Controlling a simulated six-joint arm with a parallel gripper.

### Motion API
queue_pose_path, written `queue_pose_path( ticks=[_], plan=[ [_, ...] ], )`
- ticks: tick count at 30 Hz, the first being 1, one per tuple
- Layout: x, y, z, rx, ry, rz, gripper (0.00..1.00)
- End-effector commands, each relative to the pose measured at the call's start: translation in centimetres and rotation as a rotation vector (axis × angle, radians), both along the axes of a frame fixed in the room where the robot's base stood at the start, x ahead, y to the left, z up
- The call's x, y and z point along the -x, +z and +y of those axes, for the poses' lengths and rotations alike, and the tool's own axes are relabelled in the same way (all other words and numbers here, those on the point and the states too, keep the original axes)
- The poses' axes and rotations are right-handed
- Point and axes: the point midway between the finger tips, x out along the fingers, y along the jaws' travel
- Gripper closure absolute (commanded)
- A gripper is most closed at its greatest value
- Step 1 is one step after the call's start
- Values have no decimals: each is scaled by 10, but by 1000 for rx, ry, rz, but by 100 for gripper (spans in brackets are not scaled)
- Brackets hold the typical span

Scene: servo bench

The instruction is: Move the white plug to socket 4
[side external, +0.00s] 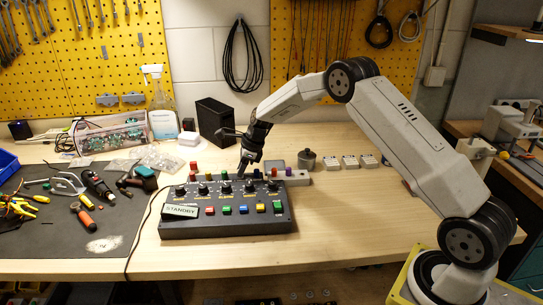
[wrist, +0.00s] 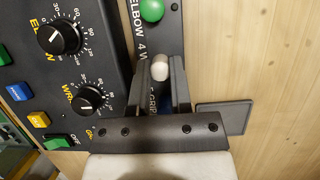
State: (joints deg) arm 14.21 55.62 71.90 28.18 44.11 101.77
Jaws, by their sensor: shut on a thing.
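My gripper (wrist: 161,80) is shut on the white plug (wrist: 160,70), whose rounded pale top shows between the fingertips in the wrist view. They are over the dark socket strip (wrist: 173,22), close to the printed "4 W" label. The fingers cover part of the lettering and the socket below, so I cannot tell whether the plug is seated or held above. A green plug (wrist: 152,9) stands further up the strip, beside "ELBOW". In the side view, my gripper (side external: 242,170) points down just behind the control box, and the white plug cannot be made out.
The control box (side external: 226,225), with knobs, coloured buttons and a STANDBY display, stands directly in front of the strip. A red plug (side external: 195,167) and a purple plug (side external: 288,171) show behind it. A dark metal pot (side external: 306,160) is to the right.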

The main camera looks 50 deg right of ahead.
Motion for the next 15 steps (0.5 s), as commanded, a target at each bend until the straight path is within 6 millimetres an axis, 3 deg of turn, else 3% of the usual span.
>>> queue_pose_path(
  ticks=[12,13,15],
  plan=[
    [0,0,0,0,0,-1,100],
    [0,0,0,0,0,-1,69],
    [0,0,0,0,0,-1,46]
  ],
)
